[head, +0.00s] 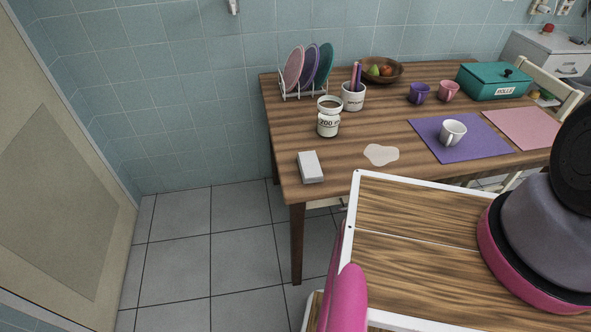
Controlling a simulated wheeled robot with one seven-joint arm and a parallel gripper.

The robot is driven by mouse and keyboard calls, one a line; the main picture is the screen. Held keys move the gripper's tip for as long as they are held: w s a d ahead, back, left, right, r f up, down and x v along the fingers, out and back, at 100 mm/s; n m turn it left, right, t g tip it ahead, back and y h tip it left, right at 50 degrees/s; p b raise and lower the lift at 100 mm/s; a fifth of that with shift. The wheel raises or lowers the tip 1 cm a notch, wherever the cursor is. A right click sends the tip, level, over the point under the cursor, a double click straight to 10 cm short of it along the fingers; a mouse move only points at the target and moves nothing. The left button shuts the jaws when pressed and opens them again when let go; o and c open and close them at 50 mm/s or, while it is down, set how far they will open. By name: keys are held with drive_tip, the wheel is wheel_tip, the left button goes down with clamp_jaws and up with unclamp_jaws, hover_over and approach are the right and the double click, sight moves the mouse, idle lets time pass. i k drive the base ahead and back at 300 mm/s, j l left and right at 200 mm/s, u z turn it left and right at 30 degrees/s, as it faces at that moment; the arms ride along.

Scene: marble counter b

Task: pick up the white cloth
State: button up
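A small white, box-shaped piece (310,167), which looks like the folded white cloth, lies on the near left corner of the wooden table (284,122). Its top is pale and its near side is greyer. A flat cream-coloured patch (381,154) with an uneven outline lies to its right, apart from it; I cannot tell whether this is a spill. My gripper is not in view; only parts of my own body show at the lower right and bottom.
Behind the cloth stand a labelled white jar (328,118), a cup with pens (353,96) and a plate rack (304,90). A white mug (453,133) stands on a purple mat (430,142). A teal box (493,81) is at the back right. Bare tabletop surrounds the cloth.

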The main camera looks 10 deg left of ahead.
sight(309, 168)
drive_tip(key=i+u, duration=0.1)
drive_tip(key=u, duration=0.9)
